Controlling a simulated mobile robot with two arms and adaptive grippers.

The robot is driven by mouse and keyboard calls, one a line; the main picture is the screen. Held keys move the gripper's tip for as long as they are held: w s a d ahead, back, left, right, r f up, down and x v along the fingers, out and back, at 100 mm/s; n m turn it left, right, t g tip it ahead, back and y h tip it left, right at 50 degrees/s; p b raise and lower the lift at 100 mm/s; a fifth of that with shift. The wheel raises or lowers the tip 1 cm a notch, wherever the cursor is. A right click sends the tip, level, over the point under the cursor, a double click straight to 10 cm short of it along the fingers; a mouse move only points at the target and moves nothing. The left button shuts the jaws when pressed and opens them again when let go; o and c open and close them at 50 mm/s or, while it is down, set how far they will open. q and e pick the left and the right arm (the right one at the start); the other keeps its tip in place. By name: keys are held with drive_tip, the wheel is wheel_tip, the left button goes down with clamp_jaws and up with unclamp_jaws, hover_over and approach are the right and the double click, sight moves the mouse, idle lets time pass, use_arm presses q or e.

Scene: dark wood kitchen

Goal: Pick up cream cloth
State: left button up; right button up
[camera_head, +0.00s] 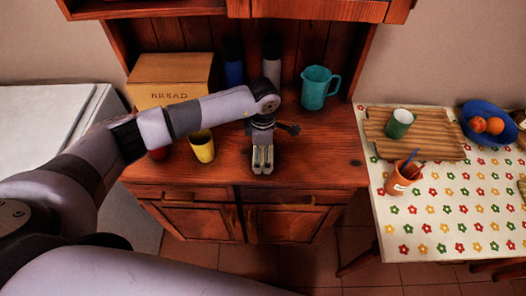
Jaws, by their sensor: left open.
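I cannot make out a separate cream cloth in this view. The only cream fabric I see is the flower-patterned cover (450,222) on the table at the right. My left gripper (262,168) hangs over the wooden counter of the dark cabinet, fingers pointing down, open. I see nothing between its fingers. My left arm hides part of the counter behind it. My right gripper is not in view.
On the counter stand a bread box (168,82), a yellow cup (202,146), a teal jug (318,88), and a blue and a grey container. The table holds a wooden board (440,143), a green cup (398,124), an orange pot (398,184) and a blue fruit bowl (476,112).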

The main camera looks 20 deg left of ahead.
use_arm(q)
drive_tip(key=shift+f, duration=0.1)
drive_tip(key=c, duration=1)
drive_tip(key=shift+o, duration=0.2)
wheel_tip(320, 180, up, 20)
drive_tip(key=b, duration=0.4)
drive_tip(key=shift+b, duration=0.4)
